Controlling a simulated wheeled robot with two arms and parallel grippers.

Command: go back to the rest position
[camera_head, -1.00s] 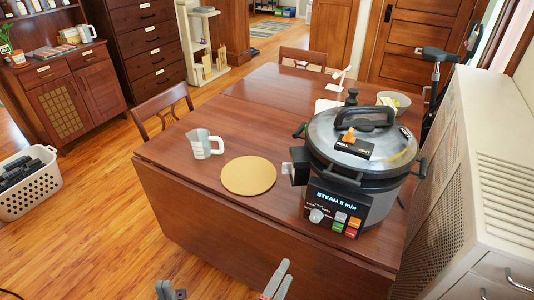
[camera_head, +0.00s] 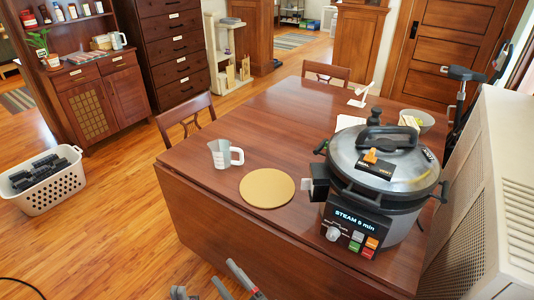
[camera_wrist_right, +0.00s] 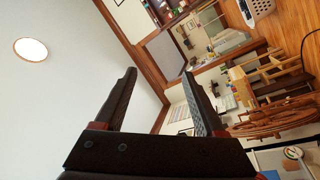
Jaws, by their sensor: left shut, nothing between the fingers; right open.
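My left gripper (camera_head: 180,292) barely shows at the bottom edge of the head view, left of my right one. It is shut and empty; most of it is cut off. My right gripper (camera_head: 230,278) shows at the bottom edge, in front of the table's near side. In the right wrist view my right gripper (camera_wrist_right: 159,75) has its two dark fingers apart, with nothing between them. Both grippers are apart from the things on the table.
The wooden table (camera_head: 290,115) holds a steam cooker (camera_head: 385,180), a measuring jug (camera_head: 222,154), a round tan mat (camera_head: 267,188) and a bowl (camera_head: 418,120). A pale cabinet (camera_head: 480,180) stands right. A laundry basket (camera_head: 45,180) stands left. Floor (camera_head: 110,235) left of the table is free.

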